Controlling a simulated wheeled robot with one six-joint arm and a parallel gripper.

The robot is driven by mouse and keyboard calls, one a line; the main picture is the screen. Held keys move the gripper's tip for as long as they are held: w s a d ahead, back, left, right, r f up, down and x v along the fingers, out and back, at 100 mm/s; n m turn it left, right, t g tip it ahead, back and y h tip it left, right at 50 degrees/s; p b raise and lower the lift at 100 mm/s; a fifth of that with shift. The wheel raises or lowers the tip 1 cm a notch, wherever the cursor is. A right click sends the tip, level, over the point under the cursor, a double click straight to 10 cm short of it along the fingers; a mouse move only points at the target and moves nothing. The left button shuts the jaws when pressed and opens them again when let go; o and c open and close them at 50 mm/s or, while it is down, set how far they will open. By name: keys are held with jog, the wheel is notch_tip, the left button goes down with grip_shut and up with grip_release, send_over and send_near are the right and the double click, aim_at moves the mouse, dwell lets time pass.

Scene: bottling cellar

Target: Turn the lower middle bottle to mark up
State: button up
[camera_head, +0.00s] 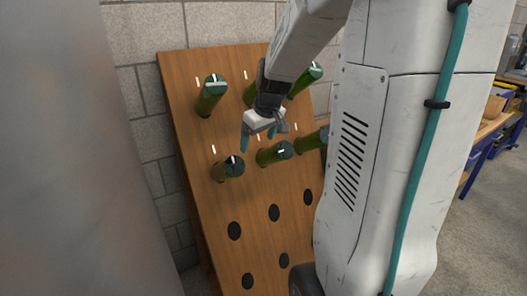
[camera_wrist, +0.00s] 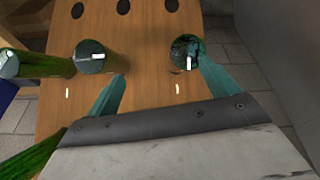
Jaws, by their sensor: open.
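The lower middle bottle (camera_head: 275,153) lies neck-in in the wooden rack, green with a dark base. My gripper (camera_head: 259,139) is open and empty in front of the rack, between the two rows. In the wrist view, my teal fingers (camera_wrist: 160,66) straddle bare board. One fingertip is near the lower middle bottle, the other beside the lower left bottle (camera_wrist: 184,50); contact cannot be told.
The lower right bottle (camera_head: 312,140) is partly hidden by my arm. Upper bottles (camera_head: 212,92) stick out above. The wooden rack (camera_head: 200,200) has empty holes (camera_head: 234,231) below. A grey surface (camera_head: 80,150) stands close on the left; a workbench (camera_head: 490,130) is far right.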

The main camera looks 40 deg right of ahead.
aim_at(285, 147)
jog(key=shift+m+h, duration=0.3)
jog(key=shift+h, duration=0.4)
jog(key=d+f, duration=0.2)
jog(key=d, duration=0.2)
jog(key=d+f, duration=0.2)
jog(key=d, duration=0.3)
jog(key=w+d+f, duration=0.1)
jog(key=d+f, duration=0.1)
jog(key=d, duration=0.2)
jog(key=shift+d, duration=0.4)
jog(key=x, duration=0.7)
jog(key=shift+d+r, duration=0.1)
jog(key=shift+d, duration=0.1)
jog(key=shift+w+d+f, duration=0.15)
jog(key=shift+w+f, duration=0.05)
jog(key=shift+f, duration=0.35)
jog(key=c, duration=1)
